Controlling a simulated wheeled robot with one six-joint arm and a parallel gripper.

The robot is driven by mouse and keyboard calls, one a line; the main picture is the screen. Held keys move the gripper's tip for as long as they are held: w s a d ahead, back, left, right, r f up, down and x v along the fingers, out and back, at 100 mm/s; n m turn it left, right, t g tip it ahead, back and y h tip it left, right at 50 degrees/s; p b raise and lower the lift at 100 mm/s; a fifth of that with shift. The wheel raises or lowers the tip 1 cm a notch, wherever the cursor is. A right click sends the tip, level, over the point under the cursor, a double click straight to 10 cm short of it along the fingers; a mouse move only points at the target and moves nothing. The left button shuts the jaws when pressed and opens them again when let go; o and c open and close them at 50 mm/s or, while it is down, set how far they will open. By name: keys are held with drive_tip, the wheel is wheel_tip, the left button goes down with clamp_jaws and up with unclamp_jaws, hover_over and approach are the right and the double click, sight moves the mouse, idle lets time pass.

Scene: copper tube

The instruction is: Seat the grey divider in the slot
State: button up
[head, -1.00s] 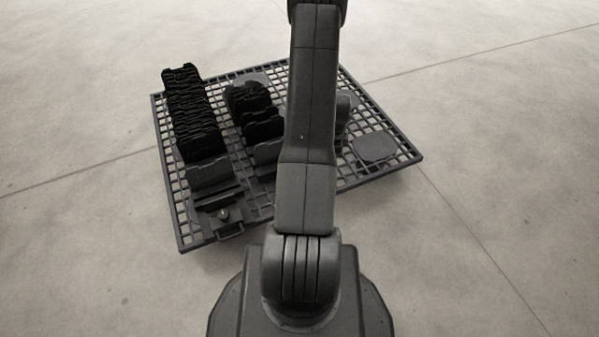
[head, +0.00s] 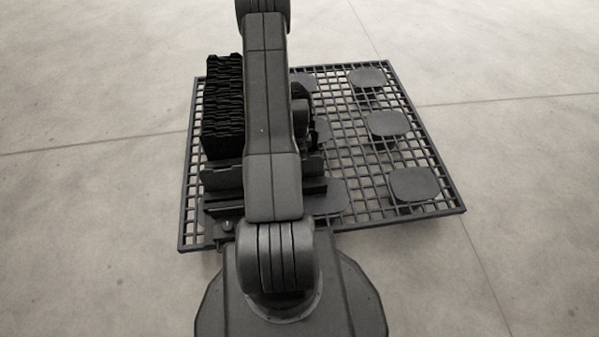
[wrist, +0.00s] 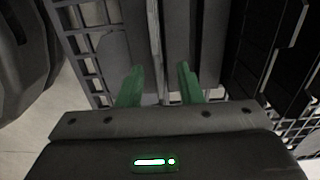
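In the head view a grey upright plate (head: 216,178), which may be the divider, stands in front of the tall black stack at the left. Another grey piece (head: 313,165) shows just right of my arm. I cannot tell which is the divider. Dark bars (head: 222,202) lie in front of the left plate; the slot cannot be made out. In the wrist view my gripper (wrist: 160,72) has its green fingers apart. A narrow pale strip (wrist: 154,40) and a grey panel (wrist: 176,40) show in the gap, with no visible contact. My arm hides the gripper in the head view.
A grid-topped platform (head: 432,165) carries everything. The black ridged stack (head: 223,110) rises at its left; dark slabs (wrist: 280,45) show at right in the wrist view. Flat grey pads (head: 388,123) stand on the right side, with open grid between them. Bare floor surrounds the platform.

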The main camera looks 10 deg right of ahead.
sight(313, 167)
drive_tip(key=f, duration=0.1)
drive_tip(key=f+b, duration=0.1)
drive_tip(key=f, duration=0.1)
drive_tip(key=f+b, duration=0.1)
drive_tip(key=f, duration=0.1)
drive_tip(key=shift+s+d, duration=0.15)
drive_tip(key=shift+d, duration=0.1)
drive_tip(key=shift+c, duration=0.4)
clamp_jaws()
